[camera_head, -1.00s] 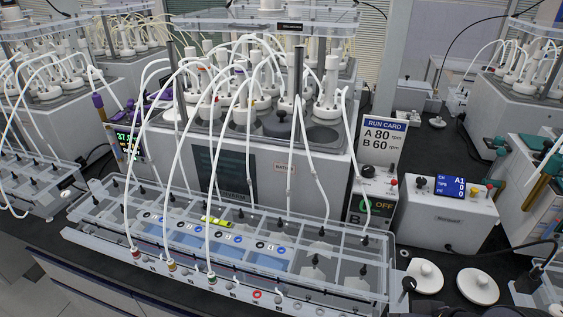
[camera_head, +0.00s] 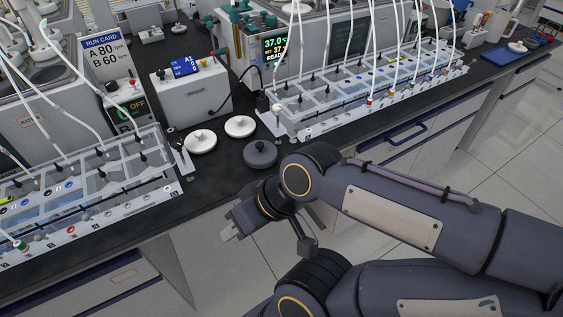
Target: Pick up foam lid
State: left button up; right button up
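Three round knobbed lids lie on the black bench in the gap between the two tray racks: a white lid (camera_head: 200,142) at left, a second white lid (camera_head: 240,126) behind it to the right, and a dark grey lid (camera_head: 260,154) nearest the bench's front. I cannot tell from their looks which is the foam one. My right gripper (camera_head: 229,233) reaches in from the right, in front of the bench edge. In the picture it is below the lids and apart from them. My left gripper is not in view.
A left tray rack (camera_head: 90,190) and a right tray rack (camera_head: 375,88) with tubes flank the lids. A grey box with a blue display (camera_head: 190,93) stands behind them, beside the run card sign (camera_head: 102,58). Bare bench surrounds the lids.

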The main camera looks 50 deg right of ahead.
aim_at(259, 154)
jog(key=j+z, duration=0.2)
jog(key=z, duration=1.65)
jog(key=i+j+z, duration=0.1)
jog(key=j, duration=0.25)
jog(key=i+j+z, duration=0.15)
jog(key=i+j, duration=0.15)
jog(key=k, duration=0.35)
jog(key=l+u, duration=0.15)
jog(key=u, duration=1.5)
jog(key=k+l+u, duration=0.1)
jog(key=l+u, duration=0.3)
jog(key=k+l+u, duration=0.15)
jog(key=l+u, duration=0.3)
jog(key=k+l+u, duration=0.2)
jog(key=u, duration=0.2)
jog(key=k+l, duration=0.1)
jog(key=l, duration=0.25)
jog(key=k+l+u, duration=0.1)
jog(key=l, duration=0.2)
jog(key=k+l, duration=0.1)
jog(key=l, duration=0.25)
jog(key=k+l+u, duration=0.1)
jog(key=l, duration=0.25)
